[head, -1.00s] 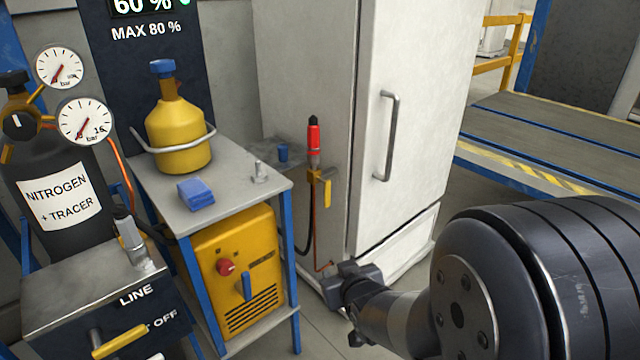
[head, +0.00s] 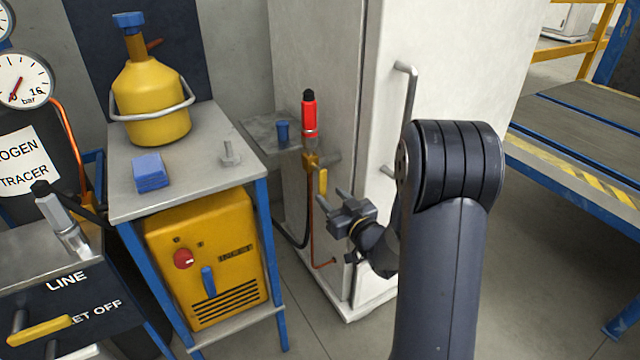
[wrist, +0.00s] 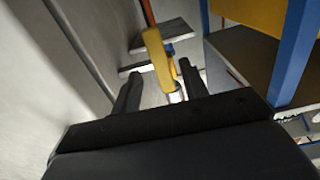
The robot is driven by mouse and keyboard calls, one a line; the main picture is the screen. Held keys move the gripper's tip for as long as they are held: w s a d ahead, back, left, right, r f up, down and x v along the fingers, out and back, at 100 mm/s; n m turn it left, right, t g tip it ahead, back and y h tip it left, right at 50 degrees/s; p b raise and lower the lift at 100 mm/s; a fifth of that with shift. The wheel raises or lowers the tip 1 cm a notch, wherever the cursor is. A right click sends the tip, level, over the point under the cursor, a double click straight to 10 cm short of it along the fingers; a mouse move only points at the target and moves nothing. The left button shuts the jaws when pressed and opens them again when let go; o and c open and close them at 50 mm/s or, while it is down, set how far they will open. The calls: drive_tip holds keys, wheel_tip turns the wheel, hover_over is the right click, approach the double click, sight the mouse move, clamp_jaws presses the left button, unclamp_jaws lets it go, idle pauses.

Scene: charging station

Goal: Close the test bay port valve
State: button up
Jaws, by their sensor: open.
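The port valve is a small brass body (head: 311,161) with a yellow lever (head: 322,182) hanging down, on the side of the white cabinet. A red cylinder with a black cap (head: 309,114) stands upright on top of it. My gripper (head: 343,197) is open, close to the lever at its lower right. In the wrist view the yellow lever (wrist: 157,58) shows between and ahead of my two fingers (wrist: 158,85). I cannot tell whether a finger touches it. No object is held.
The white cabinet (head: 330,60) stands right behind the valve, its door handle (head: 408,95) to the right. A small grey shelf (head: 265,130) holds a blue cap (head: 283,131). Left is a table with a yellow cylinder (head: 150,105), above a yellow machine (head: 205,245).

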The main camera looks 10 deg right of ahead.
sight(324, 189)
drive_tip(key=x, duration=0.7)
drive_tip(key=shift+w+f+b, duration=0.1)
drive_tip(key=shift+b, duration=0.3)
drive_tip(key=shift+c, duration=0.3)
clamp_jaws()
